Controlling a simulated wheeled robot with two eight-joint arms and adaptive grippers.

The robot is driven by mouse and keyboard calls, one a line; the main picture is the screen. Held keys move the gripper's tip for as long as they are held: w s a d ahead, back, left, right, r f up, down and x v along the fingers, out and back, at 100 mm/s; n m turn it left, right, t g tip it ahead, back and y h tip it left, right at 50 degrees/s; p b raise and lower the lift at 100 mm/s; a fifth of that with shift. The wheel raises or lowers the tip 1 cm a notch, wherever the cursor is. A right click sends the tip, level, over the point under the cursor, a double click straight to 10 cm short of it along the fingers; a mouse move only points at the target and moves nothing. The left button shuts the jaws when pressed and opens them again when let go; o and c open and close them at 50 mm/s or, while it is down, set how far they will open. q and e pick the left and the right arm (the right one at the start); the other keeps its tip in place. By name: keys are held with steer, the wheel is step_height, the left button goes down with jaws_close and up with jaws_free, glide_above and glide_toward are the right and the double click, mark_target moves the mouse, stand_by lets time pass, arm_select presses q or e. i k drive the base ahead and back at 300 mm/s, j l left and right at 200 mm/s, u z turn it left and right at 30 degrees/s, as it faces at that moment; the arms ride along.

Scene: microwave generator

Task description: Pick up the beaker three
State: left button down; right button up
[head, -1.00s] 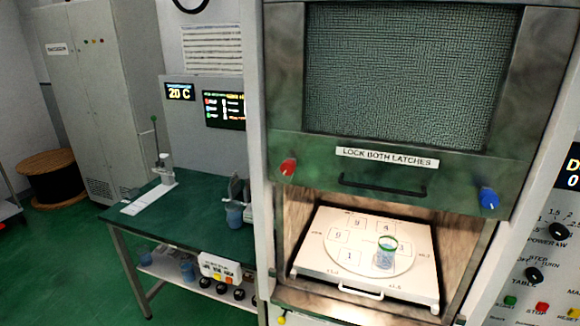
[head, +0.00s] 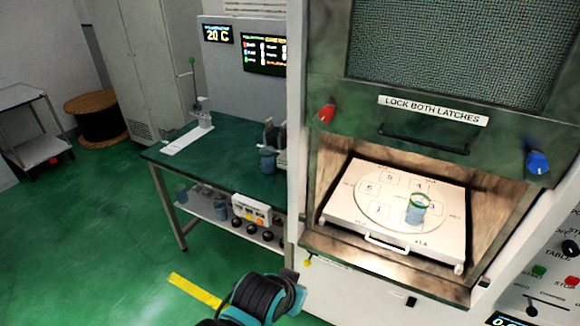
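A clear beaker (head: 417,209) with a green rim and bluish contents stands upright on the white turntable tray (head: 340,213) inside the open microwave chamber, right of the tray's middle. The tray has numbered squares; I cannot read a number on the beaker. Another blue beaker (head: 268,160) is at the right edge of the green table, and more cups (head: 221,207) are on the shelf below. A black and teal part of my arm shows at the bottom, well away from the beakers. No gripper fingers can be made out.
The chamber door (head: 440,115) is raised above the tray, with a red latch (head: 327,113) and a blue latch (head: 538,162). The green table (head: 235,145) stands left of the microwave. A cable spool (head: 101,120) and a cart (head: 30,125) are further left; the green floor between is clear.

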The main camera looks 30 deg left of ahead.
mark_target(417, 208)
steer(key=i+l, duration=0.15)
steer(key=i, duration=0.25)
steer(key=i+l, duration=0.1)
steer(key=i, duration=0.35)
